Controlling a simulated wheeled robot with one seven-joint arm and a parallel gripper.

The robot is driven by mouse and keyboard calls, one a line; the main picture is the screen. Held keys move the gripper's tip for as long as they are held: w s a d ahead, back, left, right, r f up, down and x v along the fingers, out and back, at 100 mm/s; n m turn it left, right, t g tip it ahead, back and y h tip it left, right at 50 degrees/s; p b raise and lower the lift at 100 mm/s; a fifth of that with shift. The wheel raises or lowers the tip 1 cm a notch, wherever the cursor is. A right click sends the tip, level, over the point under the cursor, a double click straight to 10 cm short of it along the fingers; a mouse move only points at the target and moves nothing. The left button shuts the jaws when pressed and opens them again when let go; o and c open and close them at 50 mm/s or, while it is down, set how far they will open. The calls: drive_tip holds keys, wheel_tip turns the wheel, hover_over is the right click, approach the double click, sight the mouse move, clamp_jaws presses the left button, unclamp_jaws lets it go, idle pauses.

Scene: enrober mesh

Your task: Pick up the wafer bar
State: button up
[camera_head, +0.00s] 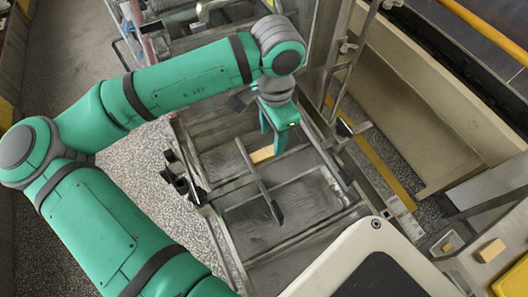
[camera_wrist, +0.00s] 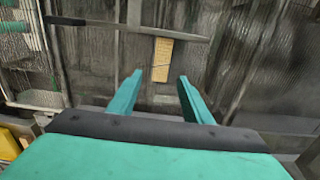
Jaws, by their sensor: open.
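The wafer bar (camera_head: 262,154) is a small tan block lying on the grey metal mesh surface (camera_head: 255,230), close to a thin metal bar. My green gripper (camera_head: 272,145) is above the mesh close to the wafer bar.
A thin metal bar (camera_head: 255,178) with dark ends crosses the mesh beside the wafer bar; it also shows in the wrist view (camera_wrist: 130,28). Metal side rails (camera_head: 320,150) border the mesh. Two tan blocks (camera_head: 490,250) lie at the lower right. A pale-framed panel (camera_head: 345,262) stands in front.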

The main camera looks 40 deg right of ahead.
sight(271, 151)
drive_tip(key=shift+w+a+f, duration=0.1)
drive_tip(key=shift+f, duration=2.6)
drive_tip(key=c, duration=0.9)
